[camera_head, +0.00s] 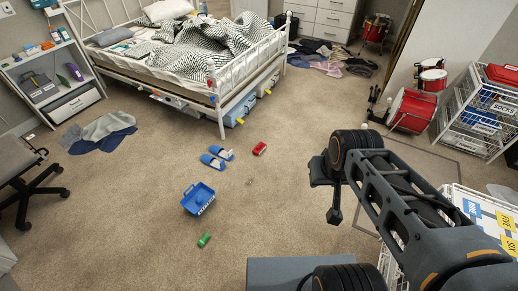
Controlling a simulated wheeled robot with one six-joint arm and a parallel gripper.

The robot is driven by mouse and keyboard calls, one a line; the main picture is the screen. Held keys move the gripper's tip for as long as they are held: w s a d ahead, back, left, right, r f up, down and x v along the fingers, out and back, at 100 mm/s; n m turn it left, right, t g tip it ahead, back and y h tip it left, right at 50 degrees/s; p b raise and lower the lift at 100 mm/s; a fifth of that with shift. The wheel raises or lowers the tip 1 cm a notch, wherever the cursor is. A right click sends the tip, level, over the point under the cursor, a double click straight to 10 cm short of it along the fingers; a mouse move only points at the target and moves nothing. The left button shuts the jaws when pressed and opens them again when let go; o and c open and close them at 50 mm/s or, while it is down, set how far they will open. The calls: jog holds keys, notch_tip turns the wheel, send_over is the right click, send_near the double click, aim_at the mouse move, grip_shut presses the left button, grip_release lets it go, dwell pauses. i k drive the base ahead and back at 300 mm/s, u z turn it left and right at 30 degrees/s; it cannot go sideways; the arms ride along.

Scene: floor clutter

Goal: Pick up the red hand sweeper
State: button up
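A small red object (259,149) lies on the carpet near the middle of the view, just right of a pair of blue slippers. It is the only small red thing on the open floor, but it is too small for me to make out a brush or handle. My arm reaches in from the lower right. My gripper (328,192) hangs at its far end, above the floor, right of the red object and apart from it. I see nothing held, and the finger gap is not clear.
Blue slippers (216,157), a blue basket (198,198) and a green object (204,239) lie on the carpet. A bed (222,110) stands behind, drums (411,110) and wire drawers (480,112) at right, clothes (104,134) at left. Carpet around the red object is mostly clear.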

aim_at(259, 148)
jog(key=u, duration=0.1)
jog(key=i, duration=1.8)
jog(key=u, duration=0.35)
jog(key=i, duration=0.95)
jog(key=u, duration=0.1)
